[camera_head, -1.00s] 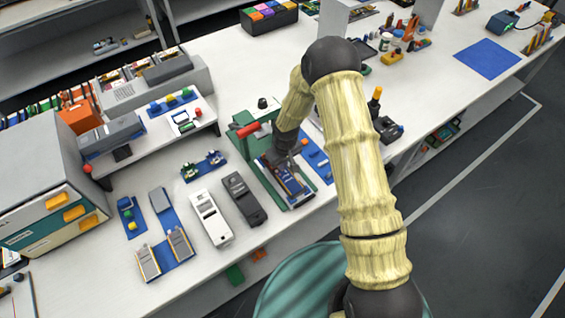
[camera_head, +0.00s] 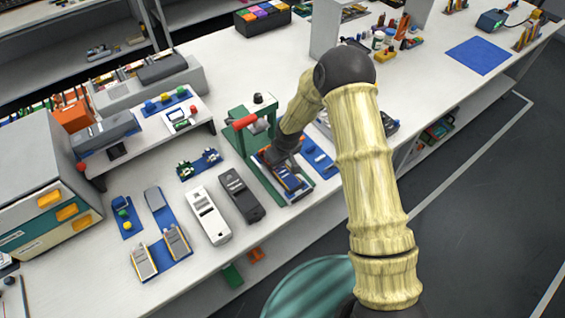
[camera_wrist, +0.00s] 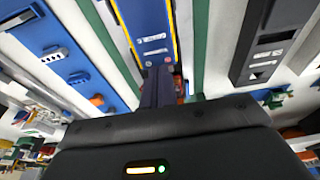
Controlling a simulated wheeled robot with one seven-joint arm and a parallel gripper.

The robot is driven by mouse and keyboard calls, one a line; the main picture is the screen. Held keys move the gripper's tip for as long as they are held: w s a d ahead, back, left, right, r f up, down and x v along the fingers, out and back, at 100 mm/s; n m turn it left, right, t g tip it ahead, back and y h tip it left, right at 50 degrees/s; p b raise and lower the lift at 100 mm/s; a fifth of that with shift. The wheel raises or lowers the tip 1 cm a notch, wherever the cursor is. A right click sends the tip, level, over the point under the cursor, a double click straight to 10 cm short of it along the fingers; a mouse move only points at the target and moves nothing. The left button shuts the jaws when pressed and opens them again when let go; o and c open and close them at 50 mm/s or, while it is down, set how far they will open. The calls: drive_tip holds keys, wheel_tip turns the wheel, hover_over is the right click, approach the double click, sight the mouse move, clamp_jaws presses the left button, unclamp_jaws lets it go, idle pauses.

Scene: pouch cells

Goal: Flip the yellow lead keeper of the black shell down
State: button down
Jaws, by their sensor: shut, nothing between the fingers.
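A dark, narrow shell with a blue face (camera_head: 290,181) lies in the green-edged fixture on the table. In the wrist view its blue face (camera_wrist: 150,30) has thin yellow edges and small white labels. I cannot clearly make out the yellow lead keeper as a separate part; my gripper may hide it. My gripper (camera_head: 281,161) is at the far end of this shell, pointing down. In the wrist view its dark fingers (camera_wrist: 160,86) are together and empty, just over or touching the shell's end; I cannot tell which.
A green press with a red handle (camera_head: 244,122) stands close behind my gripper. A separate black case (camera_head: 241,196) and a white case (camera_head: 209,215) lie to the left. A blue plate (camera_head: 320,157) lies to the right. The front table strip is clear.

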drive_tip(key=shift+s+d+f+b, duration=0.3)
drive_tip(key=shift+b, duration=0.1)
drive_tip(key=shift+d+f+b, duration=0.15)
drive_tip(key=shift+f+b, duration=0.1)
drive_tip(key=shift+b, duration=0.2)
drive_tip(key=shift+s, duration=0.1)
drive_tip(key=shift+r, duration=0.1)
drive_tip(key=shift+w+a+r, duration=0.3)
drive_tip(key=shift+w+a, duration=0.15)
drive_tip(key=shift+w, duration=0.05)
drive_tip(key=shift+p, duration=0.3)
